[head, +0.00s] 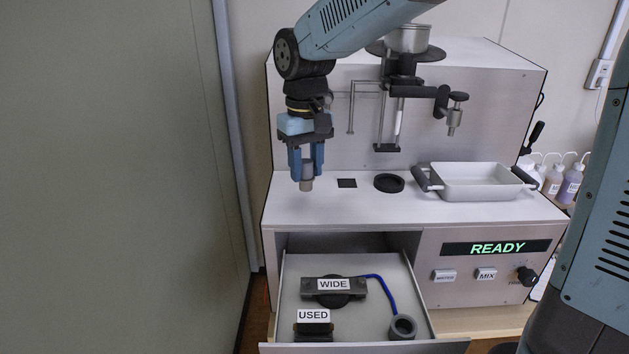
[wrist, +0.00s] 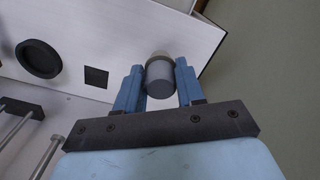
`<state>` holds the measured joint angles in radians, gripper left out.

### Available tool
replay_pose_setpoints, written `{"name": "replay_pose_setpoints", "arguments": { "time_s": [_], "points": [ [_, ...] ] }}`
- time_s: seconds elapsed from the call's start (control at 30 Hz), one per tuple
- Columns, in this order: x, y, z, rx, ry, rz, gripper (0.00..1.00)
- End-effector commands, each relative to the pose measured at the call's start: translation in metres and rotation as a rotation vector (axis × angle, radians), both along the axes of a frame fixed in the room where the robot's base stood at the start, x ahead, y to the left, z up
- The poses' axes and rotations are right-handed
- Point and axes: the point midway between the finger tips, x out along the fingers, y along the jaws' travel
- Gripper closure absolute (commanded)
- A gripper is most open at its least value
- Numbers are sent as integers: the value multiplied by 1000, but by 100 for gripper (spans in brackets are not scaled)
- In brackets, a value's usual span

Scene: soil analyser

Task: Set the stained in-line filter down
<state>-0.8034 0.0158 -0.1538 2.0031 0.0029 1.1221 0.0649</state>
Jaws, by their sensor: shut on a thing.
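My gripper (head: 306,170) is shut on a small grey cylinder with a tan lower end, the in-line filter (head: 306,184). The filter hangs upright between the fingers, in front of the left part of the analyser's worktop (head: 272,202). In the wrist view the filter (wrist: 160,82) sits between the two blue fingers of my gripper (wrist: 158,88). No clear stain can be made out. Below, an open drawer (head: 385,270) holds a block labelled USED (head: 313,325) and a block labelled WIDE (head: 334,288).
A black square (head: 347,183), a black round recess (head: 389,183) and a white tray (head: 480,181) are on the worktop. A panel reads READY (head: 497,248). A wall stands close at left.

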Motion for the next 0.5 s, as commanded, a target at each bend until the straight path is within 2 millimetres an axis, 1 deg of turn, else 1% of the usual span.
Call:
{"name": "replay_pose_setpoints", "arguments": {
  "time_s": [0.13,0.2,0.4,0.5],
  "points": [
    [4,0,-6,-1,2,0,99],
    [9,1,-12,-2,2,0,99],
    [9,1,-38,-2,3,0,99],
    [9,1,-42,0,0,0,99]
  ]
}}
